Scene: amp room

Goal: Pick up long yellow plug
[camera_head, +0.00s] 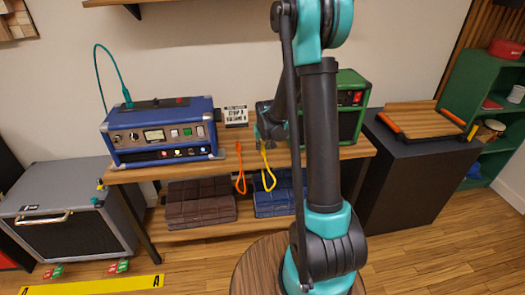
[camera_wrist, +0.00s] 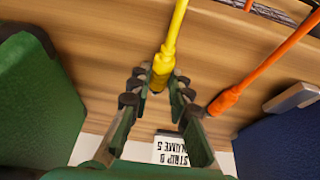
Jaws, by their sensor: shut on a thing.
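The long yellow plug (camera_wrist: 161,70) is between the fingers of my gripper (camera_wrist: 159,86) in the wrist view, with its yellow cable running up out of the frame. My gripper is shut on it. In the head view, the yellow plug's cable (camera_head: 269,184) hangs in a loop over the front edge of the wooden table (camera_head: 345,151). My gripper is at the table between the two amps there, partly hidden by my arm.
An orange plug (camera_wrist: 223,101) lies close to the right of my gripper in the wrist view. A blue amp (camera_head: 165,138) and a green amp (camera_head: 352,100) flank the gap. A small sign (camera_head: 235,115) stands behind. A dark cabinet (camera_head: 415,175) stands to the right.

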